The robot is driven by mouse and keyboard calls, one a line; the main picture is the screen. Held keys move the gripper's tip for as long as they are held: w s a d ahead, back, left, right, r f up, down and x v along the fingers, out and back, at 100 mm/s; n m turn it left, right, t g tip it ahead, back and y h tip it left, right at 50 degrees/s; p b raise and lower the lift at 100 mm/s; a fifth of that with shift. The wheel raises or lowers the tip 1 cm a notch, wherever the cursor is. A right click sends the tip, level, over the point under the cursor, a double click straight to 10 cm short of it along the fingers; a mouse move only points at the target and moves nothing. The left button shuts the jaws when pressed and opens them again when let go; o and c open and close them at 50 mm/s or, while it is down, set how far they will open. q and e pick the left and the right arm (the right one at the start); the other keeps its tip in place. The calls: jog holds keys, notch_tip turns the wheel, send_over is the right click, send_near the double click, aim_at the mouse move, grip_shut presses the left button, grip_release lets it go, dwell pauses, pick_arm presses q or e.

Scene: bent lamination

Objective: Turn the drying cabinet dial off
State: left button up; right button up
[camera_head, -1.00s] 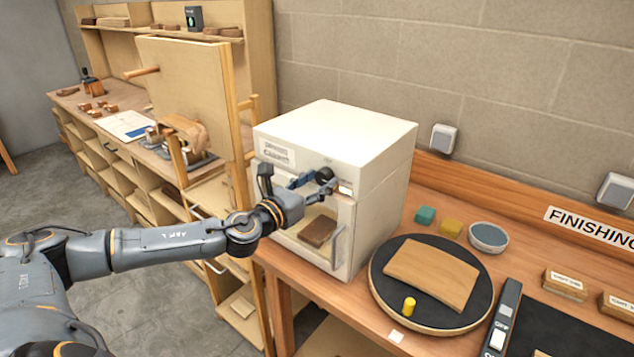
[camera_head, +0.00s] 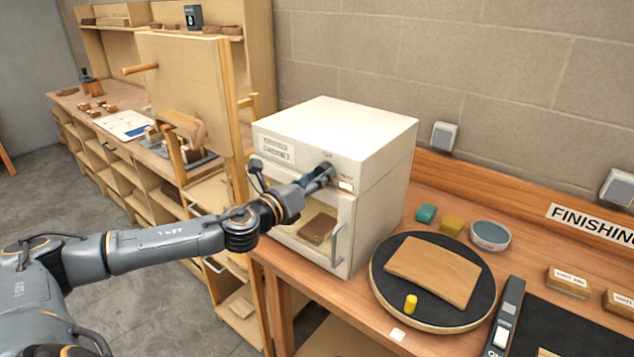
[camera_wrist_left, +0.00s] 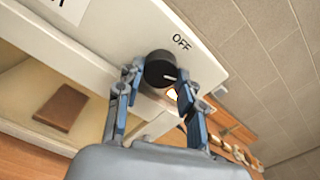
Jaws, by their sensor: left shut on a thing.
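The white drying cabinet (camera_head: 335,140) stands on the wooden bench, with its door window showing a brown block (camera_head: 318,228) inside. My left gripper (camera_head: 322,176) is at the cabinet's upper front, shut on the black dial. In the left wrist view the black dial (camera_wrist_left: 160,68) sits between the fingers of my left gripper (camera_wrist_left: 157,90). A white mark on the dial points right and slightly down, away from the "OFF" label (camera_wrist_left: 181,42) above right of it. A small lit indicator (camera_head: 346,185) shows beside the dial. My right gripper is not in view.
A round black turntable (camera_head: 385,290) with a curved wooden piece (camera_head: 432,272) and a yellow peg (camera_head: 411,303) is right of the cabinet. The cabinet's door handle (camera_head: 337,245) sticks out below my gripper. A tall wooden panel (camera_head: 185,90) stands to the left.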

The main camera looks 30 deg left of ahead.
pick_arm(q)
jog(key=shift+r+n+b, duration=0.15)
jog(key=shift+n+b, duration=0.55)
jog(key=shift+n, duration=5.9)
jog(key=o, duration=1.2)
jog(key=shift+c, duration=0.2)
jog(key=shift+s, duration=0.2)
